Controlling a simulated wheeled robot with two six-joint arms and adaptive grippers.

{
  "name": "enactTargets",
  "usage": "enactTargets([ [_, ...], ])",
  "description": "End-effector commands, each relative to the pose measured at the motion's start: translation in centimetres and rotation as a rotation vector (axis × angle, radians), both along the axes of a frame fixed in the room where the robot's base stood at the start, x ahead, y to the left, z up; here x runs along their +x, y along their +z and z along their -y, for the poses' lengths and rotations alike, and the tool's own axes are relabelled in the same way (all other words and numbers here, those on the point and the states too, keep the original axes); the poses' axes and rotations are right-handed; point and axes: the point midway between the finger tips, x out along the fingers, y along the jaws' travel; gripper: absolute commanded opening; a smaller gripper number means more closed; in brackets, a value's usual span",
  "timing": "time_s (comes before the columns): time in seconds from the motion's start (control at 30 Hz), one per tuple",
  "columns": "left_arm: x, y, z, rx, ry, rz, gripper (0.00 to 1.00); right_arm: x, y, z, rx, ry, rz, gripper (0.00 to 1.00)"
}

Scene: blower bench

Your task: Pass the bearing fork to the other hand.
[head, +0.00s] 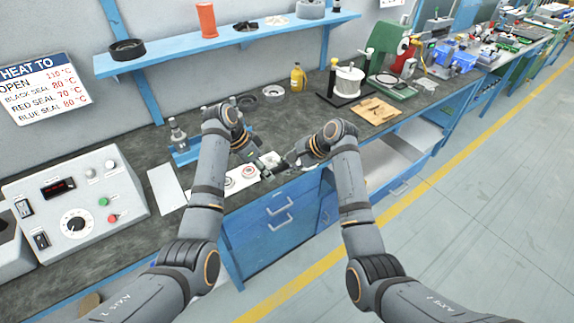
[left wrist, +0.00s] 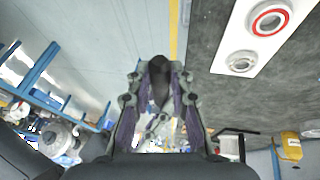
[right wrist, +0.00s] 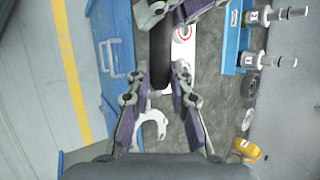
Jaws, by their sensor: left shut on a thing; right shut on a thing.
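The bearing fork has a dark handle and a pale, open-ended fork head. In the right wrist view its handle (right wrist: 160,60) runs between both grippers, and its fork head (right wrist: 151,128) shows between the right fingers. The handle also shows in the left wrist view (left wrist: 160,82). My left gripper (head: 264,161) is shut on the fork from the left. My right gripper (head: 291,158) is shut on it from the right. The two grippers face each other closely over the bench's front edge. In the head view they mostly hide the fork.
A white strip (left wrist: 226,65) with bearings, one red-ringed, lies beside the left gripper. The blue holder (head: 184,155) with upright pieces stands behind the left arm. A spool (head: 347,82), a yellow bottle (head: 298,78) and a wooden board (head: 374,110) stand farther along the bench. The floor in front is clear.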

Motion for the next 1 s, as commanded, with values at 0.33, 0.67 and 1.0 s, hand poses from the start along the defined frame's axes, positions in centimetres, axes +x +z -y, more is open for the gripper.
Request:
enactTargets([
  [0.33, 0.0, 0.0, 0.0, 0.000, 0.000, 0.000, 0.47, 0.0, 0.1, 0.0, 0.001, 0.000, 0.002, 0.00],
  [0.67, 0.1, 2.2, -1.1, 0.001, 0.002, 0.004, 0.47, 0.0, 0.1, 0.0, 0.001, 0.000, 0.002, 0.00],
  [1.0, -0.1, 6.6, -3.1, 0.001, 0.000, 0.001, 0.47, 0.0, 0.1, 0.0, 0.001, 0.000, 0.002, 0.00],
])
